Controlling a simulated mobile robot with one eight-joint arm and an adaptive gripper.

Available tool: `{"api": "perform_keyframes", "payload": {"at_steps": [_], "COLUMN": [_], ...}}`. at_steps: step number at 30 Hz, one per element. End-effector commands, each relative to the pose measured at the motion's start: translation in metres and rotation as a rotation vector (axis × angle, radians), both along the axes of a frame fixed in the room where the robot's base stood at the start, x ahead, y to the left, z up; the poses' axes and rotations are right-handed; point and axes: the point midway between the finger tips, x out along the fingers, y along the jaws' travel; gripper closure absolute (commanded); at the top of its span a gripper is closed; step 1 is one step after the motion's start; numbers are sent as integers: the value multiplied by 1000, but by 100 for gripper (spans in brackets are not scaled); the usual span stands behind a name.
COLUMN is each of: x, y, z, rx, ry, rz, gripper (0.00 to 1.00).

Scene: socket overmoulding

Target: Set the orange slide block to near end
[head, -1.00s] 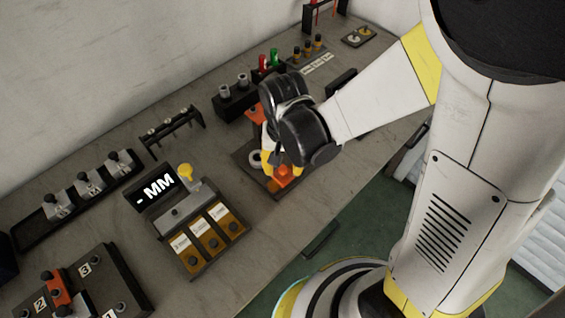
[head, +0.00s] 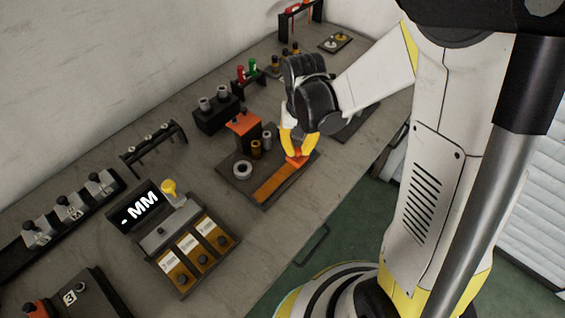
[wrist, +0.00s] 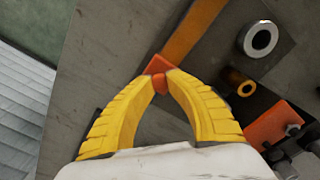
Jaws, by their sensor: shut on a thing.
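The orange slide block (head: 297,159) sits at the right end of a flat orange-brown track (head: 272,187) on a dark fixture plate. In the wrist view, the block (wrist: 157,66) has a small rounded orange knob (wrist: 160,84), and the track (wrist: 193,30) runs away from it to the upper right. My gripper (head: 297,150) is over the block with its yellow fingers pointing down. In the wrist view, its fingertips (wrist: 160,78) are closed on the block's knob. The fingers hide part of the block in the head view.
Beside the track, the plate holds a pale ring (head: 242,170), small cylinders and an orange-topped post (head: 242,123). A display panel (head: 140,205) stands to the left. The bench's front edge lies close to the fixture.

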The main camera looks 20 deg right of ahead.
Motion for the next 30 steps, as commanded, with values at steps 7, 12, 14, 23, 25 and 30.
{"api": "perform_keyframes", "payload": {"at_steps": [7,12,14,23,25,30], "x": [17,20,21,21,21,20], "y": [-26,-31,-31,-31,-31,-30], "z": [0,0,0,0,0,0], "rx": [-1,-2,-2,-4,-2,-1], "ry": [0,0,-1,-2,-2,-1], "rz": [-1,-1,-1,-2,-1,-1], "gripper": [100,100,100,56,56,56]}}
